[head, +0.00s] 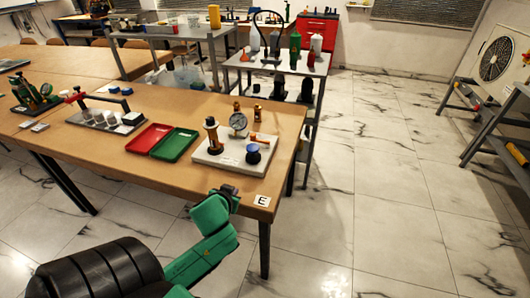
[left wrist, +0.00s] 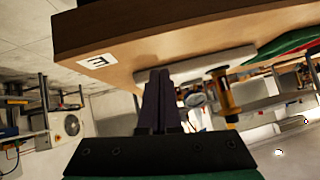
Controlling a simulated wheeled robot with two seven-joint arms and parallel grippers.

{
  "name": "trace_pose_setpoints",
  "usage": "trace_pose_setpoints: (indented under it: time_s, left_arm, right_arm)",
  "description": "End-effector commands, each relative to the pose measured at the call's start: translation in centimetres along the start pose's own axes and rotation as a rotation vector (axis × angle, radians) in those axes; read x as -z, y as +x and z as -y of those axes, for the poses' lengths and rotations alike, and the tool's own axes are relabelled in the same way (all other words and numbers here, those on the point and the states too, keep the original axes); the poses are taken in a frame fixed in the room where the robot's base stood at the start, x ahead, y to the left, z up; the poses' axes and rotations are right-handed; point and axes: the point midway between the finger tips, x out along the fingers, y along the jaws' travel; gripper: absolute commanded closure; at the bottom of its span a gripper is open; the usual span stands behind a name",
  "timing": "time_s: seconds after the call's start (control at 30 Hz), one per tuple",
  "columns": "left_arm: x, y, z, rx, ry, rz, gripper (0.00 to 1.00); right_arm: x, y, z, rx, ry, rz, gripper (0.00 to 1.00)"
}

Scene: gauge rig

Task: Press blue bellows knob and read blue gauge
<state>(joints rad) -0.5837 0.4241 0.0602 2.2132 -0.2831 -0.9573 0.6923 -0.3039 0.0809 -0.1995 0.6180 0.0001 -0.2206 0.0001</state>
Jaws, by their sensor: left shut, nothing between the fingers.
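A white base plate (head: 222,160) lies near the right end of the wooden table. A blue knob (head: 253,149) on a dark body stands at its front right. A round white-faced gauge (head: 238,121) stands behind; its reading is too small to tell. An amber post with a black top (head: 212,136) is at the plate's left. My left gripper (head: 232,191) is in front of the table's front edge, apart from the knob. Its fingers (left wrist: 160,85) are shut and empty in the left wrist view, where the plate (left wrist: 205,66) and amber post (left wrist: 224,95) also show. My right gripper is out of view.
A red tray (head: 149,138) and a green tray (head: 175,144) lie left of the plate. Two small brass pieces (head: 257,113) stand behind it. An "E" label (head: 262,201) marks the table corner.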

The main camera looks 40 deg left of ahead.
Motion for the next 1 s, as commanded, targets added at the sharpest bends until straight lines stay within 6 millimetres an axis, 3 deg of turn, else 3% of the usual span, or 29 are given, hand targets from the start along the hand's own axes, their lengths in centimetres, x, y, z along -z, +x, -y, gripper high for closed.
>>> trace_pose_setpoints:
  time_s: [0.13,0.2,0.3,0.7,0.87,1.0]
  left_arm:
    - [7.4,-0.6,2.2,-0.011,-0.082,-0.263,1.0]
    - [10.2,-1.2,2.4,-0.046,-0.109,-0.358,1.0]
    - [12.4,-2.0,2.2,-0.089,-0.132,-0.431,1.0]
    - [13.1,-1.7,2.1,-0.101,-0.142,-0.446,1.0]
    - [14.2,0.3,2.0,-0.098,-0.138,-0.448,1.0]
    - [15.5,3.1,1.8,-0.097,-0.14,-0.448,1.0]
  right_arm:
    - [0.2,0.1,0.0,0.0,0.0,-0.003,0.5]
    - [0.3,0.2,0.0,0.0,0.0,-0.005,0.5]
    - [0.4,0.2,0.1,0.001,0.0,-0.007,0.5]
    - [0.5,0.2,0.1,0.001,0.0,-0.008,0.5]
    - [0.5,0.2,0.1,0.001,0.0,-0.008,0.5]
    - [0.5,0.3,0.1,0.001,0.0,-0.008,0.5]
